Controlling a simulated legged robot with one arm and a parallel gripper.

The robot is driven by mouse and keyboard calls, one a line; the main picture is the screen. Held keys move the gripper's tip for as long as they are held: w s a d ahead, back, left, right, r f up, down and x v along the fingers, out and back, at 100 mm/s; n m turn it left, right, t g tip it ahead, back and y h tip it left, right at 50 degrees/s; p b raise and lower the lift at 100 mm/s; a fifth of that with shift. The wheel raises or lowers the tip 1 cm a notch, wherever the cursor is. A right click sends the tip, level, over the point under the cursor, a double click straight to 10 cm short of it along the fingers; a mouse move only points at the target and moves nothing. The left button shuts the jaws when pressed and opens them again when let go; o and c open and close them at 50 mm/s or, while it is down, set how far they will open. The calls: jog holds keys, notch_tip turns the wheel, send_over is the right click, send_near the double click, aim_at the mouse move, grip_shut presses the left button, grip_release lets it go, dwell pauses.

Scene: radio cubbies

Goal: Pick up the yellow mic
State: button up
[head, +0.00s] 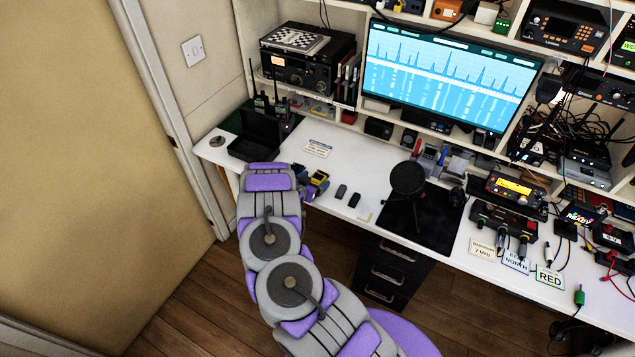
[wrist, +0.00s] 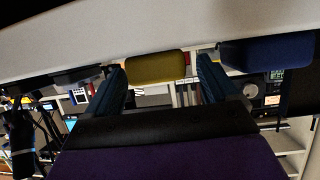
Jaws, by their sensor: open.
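The yellow mic (wrist: 157,68) shows in the wrist view as a rounded yellow block at the upper middle, between the two dark blue fingers of my gripper (wrist: 161,74). The fingers are open, one on each side of it, with gaps visible. I cannot tell how far it sits between them in depth. In the head view my gripper (head: 310,188) is at the desk's front edge, and a small yellow patch (head: 320,177), likely the mic, shows beside it. The arm hides part of this area.
A dark blue block (wrist: 262,52) is right of the yellow mic in the wrist view. Small dark items (head: 341,191) lie on the white desk (head: 350,160). A round black mic (head: 407,178) stands on a black mat to the right. A black box (head: 258,132) sits to the left.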

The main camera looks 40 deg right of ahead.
jog(key=shift+w+d+f, duration=0.15)
jog(key=shift+d+f, duration=0.05)
jog(key=shift+d, duration=0.25)
jog(key=shift+c, duration=0.3)
jog(key=c, duration=1.1)
